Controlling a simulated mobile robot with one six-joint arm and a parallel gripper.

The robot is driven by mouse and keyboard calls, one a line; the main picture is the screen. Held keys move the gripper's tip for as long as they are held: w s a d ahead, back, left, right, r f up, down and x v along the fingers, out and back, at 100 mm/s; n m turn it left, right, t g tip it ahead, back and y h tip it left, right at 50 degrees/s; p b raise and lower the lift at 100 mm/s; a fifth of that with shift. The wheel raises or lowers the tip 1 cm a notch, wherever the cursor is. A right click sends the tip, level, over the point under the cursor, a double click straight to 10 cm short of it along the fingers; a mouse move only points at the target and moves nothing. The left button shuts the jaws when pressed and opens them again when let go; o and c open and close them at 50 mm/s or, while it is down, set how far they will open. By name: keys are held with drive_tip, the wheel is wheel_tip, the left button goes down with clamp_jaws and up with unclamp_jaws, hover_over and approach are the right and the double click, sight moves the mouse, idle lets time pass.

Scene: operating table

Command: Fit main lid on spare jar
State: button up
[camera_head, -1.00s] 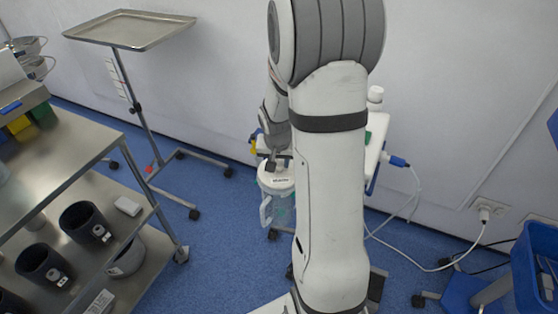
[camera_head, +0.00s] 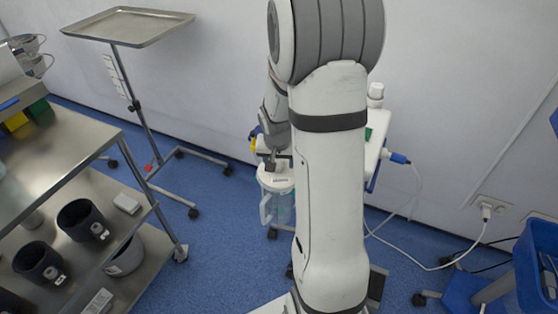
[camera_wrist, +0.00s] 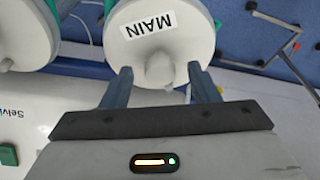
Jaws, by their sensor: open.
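The main lid (camera_wrist: 152,28) is white and round, with a MAIN label and a central knob, in the wrist view. My gripper (camera_wrist: 162,74) is open, one finger on each side of the knob, with gaps visible. In the head view, the white lid (camera_head: 283,181) is on top of a clear jar with a side handle (camera_head: 279,208), just below my gripper (camera_head: 276,163). The jar's own label is not readable, so I cannot tell whether it is the spare jar. A second white lidded top (camera_wrist: 30,28) is at the wrist view's upper left.
A white equipment unit (camera_wrist: 40,125) lies near the fingers. A steel trolley (camera_head: 60,160) holding dark pots and a tray stand (camera_head: 130,27) are on the left. A blue bin (camera_head: 535,265) and cables are on the right. Blue floor lies between.

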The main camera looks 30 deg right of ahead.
drive_tip(key=p+v, duration=0.1)
drive_tip(key=v, duration=0.6)
drive_tip(key=shift+r, duration=0.4)
wheel_tip(320, 180, up, 13)
drive_tip(key=n+p, duration=0.3)
drive_tip(key=p, duration=0.4)
hover_over(278, 178)
drive_tip(key=s+a, duration=0.6)
drive_tip(key=s, duration=0.1)
drive_tip(key=s+a+r+n+y+p, duration=0.1)
drive_tip(key=s+a+r+n+p, duration=0.2)
drive_tip(key=s+a+r, duration=0.3)
drive_tip(key=s+r+p, duration=0.1)
drive_tip(key=s, duration=0.2)
drive_tip(key=shift+s+a+r+n+y+p, duration=0.15)
drive_tip(key=shift+s+r+n+y+p, duration=0.15)
drive_tip(key=shift+s+r+y+p, duration=0.1)
